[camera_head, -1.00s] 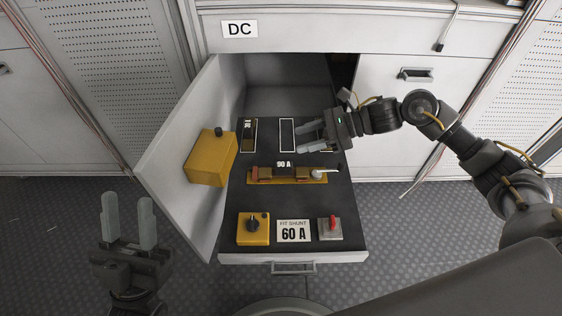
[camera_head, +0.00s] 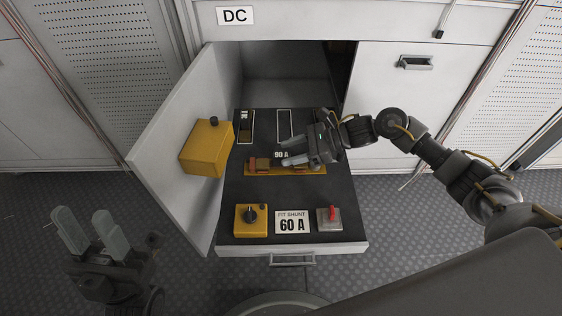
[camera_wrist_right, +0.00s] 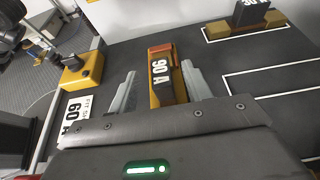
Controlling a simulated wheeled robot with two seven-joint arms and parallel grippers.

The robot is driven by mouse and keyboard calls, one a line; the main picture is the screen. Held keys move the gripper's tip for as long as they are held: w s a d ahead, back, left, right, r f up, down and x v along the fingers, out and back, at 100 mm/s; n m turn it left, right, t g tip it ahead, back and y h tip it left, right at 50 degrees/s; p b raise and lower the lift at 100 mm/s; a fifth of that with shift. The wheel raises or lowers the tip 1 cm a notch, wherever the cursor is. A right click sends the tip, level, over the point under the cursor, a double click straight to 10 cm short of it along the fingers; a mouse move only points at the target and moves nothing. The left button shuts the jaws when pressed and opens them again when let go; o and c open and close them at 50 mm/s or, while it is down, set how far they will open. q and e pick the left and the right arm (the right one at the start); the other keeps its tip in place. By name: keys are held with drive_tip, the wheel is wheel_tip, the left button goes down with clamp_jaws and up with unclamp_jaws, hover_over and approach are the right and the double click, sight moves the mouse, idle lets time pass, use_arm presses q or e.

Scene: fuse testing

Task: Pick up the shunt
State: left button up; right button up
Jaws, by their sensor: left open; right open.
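A dark shunt marked 90 A (camera_wrist_right: 161,77) sits in an orange holder (camera_head: 252,172) across the middle of the open drawer's black panel. My right gripper (camera_wrist_right: 158,72) is open above the holder, its fingers on either side of the 90 A shunt in the right wrist view; I cannot tell whether they touch it. In the head view the right gripper (camera_head: 284,160) hides part of the holder. My left gripper (camera_head: 82,213) is open and empty, left of the drawer.
A sign (camera_head: 292,222) reads FIT SHUNT 60 A. It stands between a yellow box with a black knob (camera_head: 251,221) and a grey box with a red switch (camera_head: 329,220). A larger yellow box (camera_head: 207,148) is on the drawer's left side. An empty white outline (camera_head: 284,123) lies behind the holder.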

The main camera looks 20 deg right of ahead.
sight(280, 154)
drive_tip(key=x, duration=0.4)
drive_tip(key=shift+a+f, duration=0.1)
drive_tip(key=shift+c, duration=0.4)
drive_tip(key=shift+w, duration=0.1)
clamp_jaws()
